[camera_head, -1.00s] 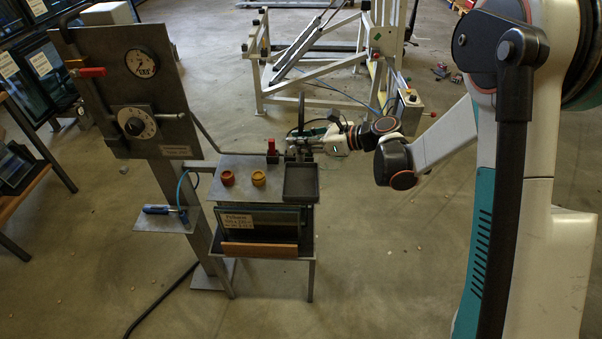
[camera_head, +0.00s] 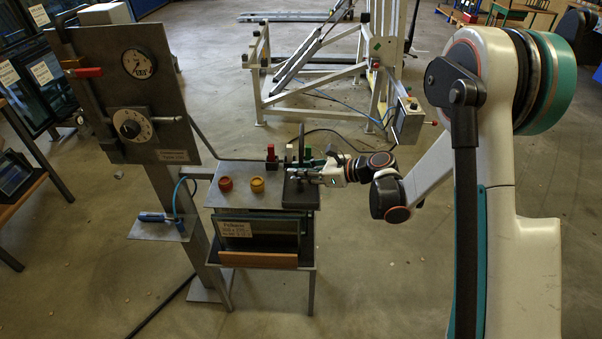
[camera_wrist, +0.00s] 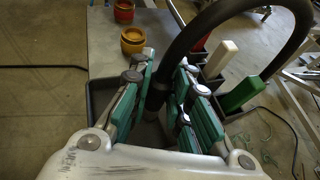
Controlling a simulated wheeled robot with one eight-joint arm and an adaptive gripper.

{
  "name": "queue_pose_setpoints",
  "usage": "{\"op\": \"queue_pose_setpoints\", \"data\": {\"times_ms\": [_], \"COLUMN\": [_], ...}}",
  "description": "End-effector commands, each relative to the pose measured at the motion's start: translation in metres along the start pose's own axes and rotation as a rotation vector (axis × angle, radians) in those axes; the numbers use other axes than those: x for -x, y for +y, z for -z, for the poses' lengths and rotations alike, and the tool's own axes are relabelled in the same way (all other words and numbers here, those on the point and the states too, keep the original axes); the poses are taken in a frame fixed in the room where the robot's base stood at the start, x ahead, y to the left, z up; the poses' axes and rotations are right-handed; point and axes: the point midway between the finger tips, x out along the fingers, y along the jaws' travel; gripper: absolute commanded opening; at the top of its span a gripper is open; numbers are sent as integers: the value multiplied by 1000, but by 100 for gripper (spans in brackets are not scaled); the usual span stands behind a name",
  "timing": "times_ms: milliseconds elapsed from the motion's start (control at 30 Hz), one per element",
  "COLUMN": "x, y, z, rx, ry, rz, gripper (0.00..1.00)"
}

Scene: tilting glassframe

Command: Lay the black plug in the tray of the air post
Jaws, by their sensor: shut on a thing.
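The black plug (camera_wrist: 157,92) is between the teal-padded fingers of my gripper (camera_wrist: 163,76), which is shut on it. A thick black hose (camera_wrist: 228,12) arcs up and right from it. In the head view my gripper (camera_head: 298,172) is at the right end of the small metal table, over the tray. The dark tray (camera_head: 301,203) is partly hidden by my gripper. In the wrist view its rim (camera_wrist: 97,86) and floor show below and around the fingers. I cannot tell whether the plug touches the tray floor.
Red (camera_head: 227,184) and yellow (camera_head: 257,185) round caps stand on the tabletop left of the tray. White (camera_wrist: 219,57) and green (camera_wrist: 243,93) upright blocks stand in dark holders beside the tray, with a red one behind. The gauge panel (camera_head: 130,95) rises at the left.

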Motion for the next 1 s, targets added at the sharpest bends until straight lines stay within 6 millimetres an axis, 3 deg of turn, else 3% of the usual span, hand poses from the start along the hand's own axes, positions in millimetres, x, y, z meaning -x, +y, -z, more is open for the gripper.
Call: {"op": "queue_pose_setpoints", "data": {"times_ms": [133,167,233,267,667,1000], "x": [-1,-2,-1,-1,0,64], "y": [0,0,0,0,0,-2], "z": [3,3,3,3,-1,-3], "rx": [0,0,0,0,0,-2], "ry": [0,0,0,0,0,1], "rz": [0,0,0,0,0,4], "gripper": [0,20,36,38,38,38]}}
